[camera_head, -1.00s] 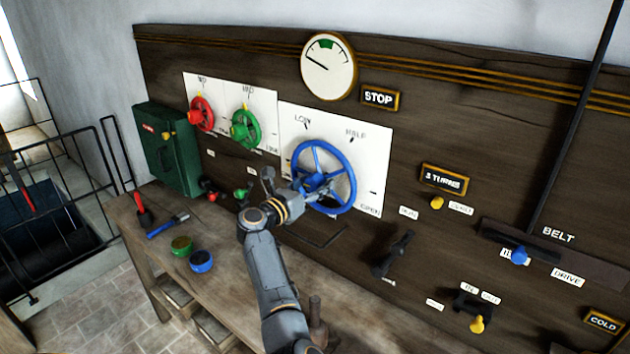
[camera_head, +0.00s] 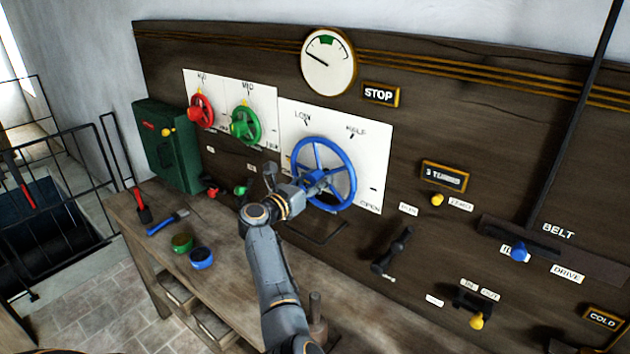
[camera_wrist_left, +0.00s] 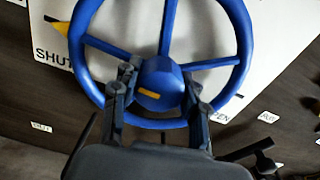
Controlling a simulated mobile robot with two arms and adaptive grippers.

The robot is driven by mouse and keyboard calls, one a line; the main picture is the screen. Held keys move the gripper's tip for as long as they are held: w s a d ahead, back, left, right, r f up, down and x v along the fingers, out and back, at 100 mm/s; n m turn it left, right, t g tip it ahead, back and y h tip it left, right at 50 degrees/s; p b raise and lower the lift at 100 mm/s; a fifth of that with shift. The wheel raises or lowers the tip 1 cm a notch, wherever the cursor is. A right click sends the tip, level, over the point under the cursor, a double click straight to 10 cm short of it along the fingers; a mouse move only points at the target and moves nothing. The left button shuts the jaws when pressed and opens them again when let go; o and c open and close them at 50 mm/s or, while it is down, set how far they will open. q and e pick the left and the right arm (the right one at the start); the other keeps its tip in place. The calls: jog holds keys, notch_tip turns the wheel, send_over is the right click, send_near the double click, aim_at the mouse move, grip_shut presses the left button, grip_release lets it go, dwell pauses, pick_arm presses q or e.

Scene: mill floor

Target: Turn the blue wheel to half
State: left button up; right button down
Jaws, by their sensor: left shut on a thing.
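The blue wheel (camera_head: 353,174) is mounted on a white dial plate (camera_head: 375,150) marked LOW, HALF and OPEN. In the left wrist view the blue wheel (camera_wrist_left: 246,40) fills the upper middle, with a yellow pointer (camera_wrist_left: 57,27) at its left rim beside the word SHUT. My left gripper (camera_head: 306,184) is at the wheel's centre. In the left wrist view my left gripper (camera_wrist_left: 160,88) has its two fingers on either side of the blue hub, shut on it. The gripper hides part of the wheel's lower left in the head view. My right gripper is not in view.
A red wheel (camera_head: 202,111) and a green wheel (camera_head: 245,126) are left of the blue one. A gauge (camera_head: 328,62) is above. A black lever (camera_head: 392,251) stands to the lower right. A wooden bench (camera_head: 240,262) below holds tools and two small cups.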

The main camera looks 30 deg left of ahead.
pick_arm(q)
jog(key=m+b, duration=0.1)
jog(key=m, duration=0.1)
jog(key=shift+f+m, duration=0.15)
jog(key=shift+m, duration=0.25)
jog(key=m+b, duration=0.1)
jog(key=m, duration=0.1)
jog(key=shift+m, duration=0.4)
jog(key=m+b, duration=0.3)
jog(key=m, duration=0.3)
jog(key=shift+b, duration=0.4)
jog(key=m+b, duration=0.3)
jog(key=m, duration=0.3)
jog(key=shift+m, duration=0.4)
jog(key=m+b, duration=0.2)
jog(key=m, duration=0.3)
jog(key=shift+b, duration=0.4)
jog(key=o, duration=1.2)
jog(key=shift+c, duration=0.2)
